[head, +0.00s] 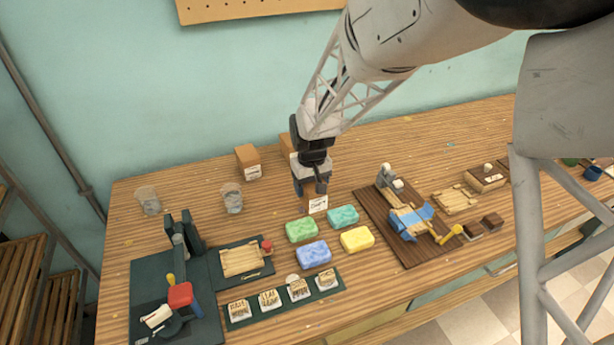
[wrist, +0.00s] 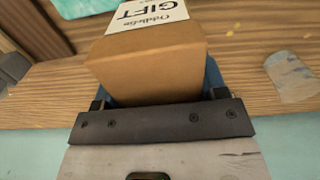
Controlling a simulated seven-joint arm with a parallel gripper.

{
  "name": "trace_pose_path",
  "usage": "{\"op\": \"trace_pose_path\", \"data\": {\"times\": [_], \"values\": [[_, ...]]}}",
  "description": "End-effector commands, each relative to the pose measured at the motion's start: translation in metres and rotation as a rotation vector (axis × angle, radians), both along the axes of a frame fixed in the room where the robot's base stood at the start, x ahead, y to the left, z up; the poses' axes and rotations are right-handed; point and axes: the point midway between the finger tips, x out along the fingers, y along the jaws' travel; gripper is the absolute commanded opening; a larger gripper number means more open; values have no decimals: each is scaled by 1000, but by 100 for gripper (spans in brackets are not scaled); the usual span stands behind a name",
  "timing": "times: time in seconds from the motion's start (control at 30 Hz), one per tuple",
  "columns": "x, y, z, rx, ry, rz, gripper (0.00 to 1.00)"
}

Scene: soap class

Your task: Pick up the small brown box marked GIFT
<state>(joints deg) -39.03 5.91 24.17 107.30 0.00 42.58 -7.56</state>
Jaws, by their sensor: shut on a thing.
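The small brown box marked GIFT (wrist: 150,65) fills the middle of the wrist view, its white label at the top. In the head view its white label (head: 318,204) shows just below my gripper (head: 311,188), which hides most of the box. My gripper also shows in the wrist view (wrist: 155,95), with blue finger parts on both sides of the box. It is shut on the box. I cannot tell whether the box is on the table or lifted.
Two other brown boxes, one at left (head: 248,160) and one partly hidden behind my gripper (head: 286,146), stand at the back. Several coloured soaps, including a green one (head: 301,230), lie in front. A wooden board with a blue press (head: 411,221) stands right. Clear cups (head: 232,199) stand left.

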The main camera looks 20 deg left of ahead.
Motion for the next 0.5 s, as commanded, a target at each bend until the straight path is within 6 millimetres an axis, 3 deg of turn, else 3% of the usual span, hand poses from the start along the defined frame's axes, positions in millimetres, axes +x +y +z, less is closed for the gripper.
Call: {"op": "trace_pose_path", "data": {"times": [0.2, 0.5], "values": [[-24, -19, 3, -1, 1, 0, 40], [-42, -33, 5, 1, -1, 0, 40]]}}
